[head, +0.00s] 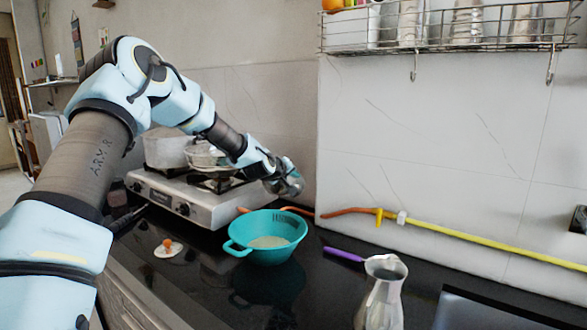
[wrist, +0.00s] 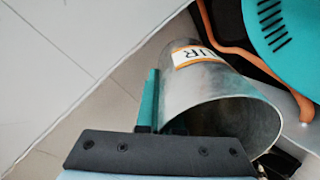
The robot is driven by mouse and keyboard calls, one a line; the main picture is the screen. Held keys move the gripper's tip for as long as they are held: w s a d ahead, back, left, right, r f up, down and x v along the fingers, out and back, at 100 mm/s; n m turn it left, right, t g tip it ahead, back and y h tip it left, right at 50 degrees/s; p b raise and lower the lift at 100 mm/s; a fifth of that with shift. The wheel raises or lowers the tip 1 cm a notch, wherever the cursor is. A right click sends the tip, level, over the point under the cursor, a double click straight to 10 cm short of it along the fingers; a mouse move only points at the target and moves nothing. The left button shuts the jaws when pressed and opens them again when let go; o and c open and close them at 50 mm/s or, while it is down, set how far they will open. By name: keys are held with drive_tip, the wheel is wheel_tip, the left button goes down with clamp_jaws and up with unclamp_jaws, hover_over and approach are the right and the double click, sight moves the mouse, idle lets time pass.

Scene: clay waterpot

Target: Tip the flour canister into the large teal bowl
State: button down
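The large teal bowl (head: 240,229) stands upright on the black counter, with a pale powdery layer inside. Part of it shows at the upper right of the wrist view (wrist: 297,45). My gripper (head: 277,178) is beyond the bowl and above it, near the stove's right end. It is shut on a grey metal flour canister (head: 293,184). In the wrist view the canister (wrist: 205,88) lies tilted, with its label partly readable as "UR" and its round mouth open. A teal finger (wrist: 149,100) presses its side; the other finger is hidden. The canister's inside looks grey and bare where visible.
A silver gas stove (head: 190,201) with a pan (head: 208,158) stands left of the bowl. An orange and yellow hose (head: 440,228) runs along the wall. A metal jug (head: 381,295) and a purple-handled utensil (head: 343,254) are to the right. An egg-like item (head: 168,251) lies at left.

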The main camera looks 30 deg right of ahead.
drive_tip(key=shift+r, duration=0.1)
drive_tip(key=p, duration=0.2)
drive_tip(key=shift+d+r+g+y+p, duration=0.15)
drive_tip(key=shift+g+y+p, duration=0.15)
drive_tip(key=shift+y+p, duration=0.1)
drive_tip(key=shift+w+p, duration=0.1)
drive_tip(key=shift+p, duration=0.45)
drive_tip(key=p, duration=0.1)
drive_tip(key=g+y+p, duration=0.1)
drive_tip(key=p, duration=0.1)
drive_tip(key=shift+d+f, duration=0.1)
drive_tip(key=shift+f, duration=0.15)
drive_tip(key=shift+y+p, duration=0.3)
drive_tip(key=shift+p, duration=0.2)
drive_tip(key=p, duration=0.3)
drive_tip(key=shift+r+g+y, duration=0.3)
drive_tip(key=shift+g+y, duration=0.1)
